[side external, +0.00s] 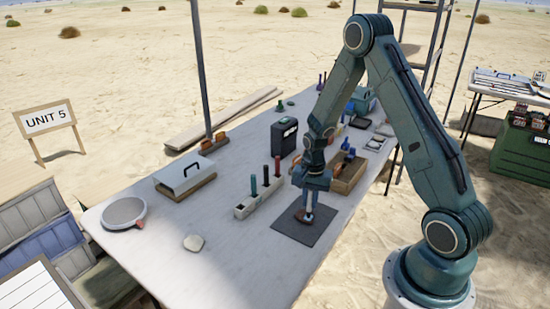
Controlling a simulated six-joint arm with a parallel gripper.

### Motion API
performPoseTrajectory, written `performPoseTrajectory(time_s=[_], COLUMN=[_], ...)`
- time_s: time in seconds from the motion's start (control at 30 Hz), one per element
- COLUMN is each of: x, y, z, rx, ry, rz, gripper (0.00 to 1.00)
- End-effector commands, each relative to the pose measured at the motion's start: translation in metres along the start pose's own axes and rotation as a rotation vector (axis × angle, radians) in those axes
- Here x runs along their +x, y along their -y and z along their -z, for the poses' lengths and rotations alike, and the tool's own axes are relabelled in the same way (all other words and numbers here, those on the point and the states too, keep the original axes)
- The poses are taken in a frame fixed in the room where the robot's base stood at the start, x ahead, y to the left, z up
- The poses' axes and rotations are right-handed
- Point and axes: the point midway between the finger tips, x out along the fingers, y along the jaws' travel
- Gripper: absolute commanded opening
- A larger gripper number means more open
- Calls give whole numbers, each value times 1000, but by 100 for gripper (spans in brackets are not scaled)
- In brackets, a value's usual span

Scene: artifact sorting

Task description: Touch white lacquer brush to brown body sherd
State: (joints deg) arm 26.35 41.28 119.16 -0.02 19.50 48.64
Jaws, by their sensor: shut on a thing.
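My gripper (309,203) points down over a dark square mat (314,233) near the table's front edge. It is shut on a small, pale upright thing that appears to be the white lacquer brush (308,200), mostly hidden by the fingers. The brown body sherd (303,215) lies on the mat right under the gripper. The brush's lower end is at or just above the sherd; I cannot tell whether they touch.
A pale holder (243,211) with several dark and red upright handles stands left of the mat. A wooden tray (348,180) is behind right. The table's front left is clear.

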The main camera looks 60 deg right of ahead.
Motion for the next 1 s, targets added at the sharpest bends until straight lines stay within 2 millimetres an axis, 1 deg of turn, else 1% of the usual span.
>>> performPoseTrajectory(time_s=[0.27, 1.0], x=[-2, -34], y=[0, 0], z=[0, 0], rx=[0, 0], ry=[1, 0], rz=[-2, 0], gripper=[0, 0])
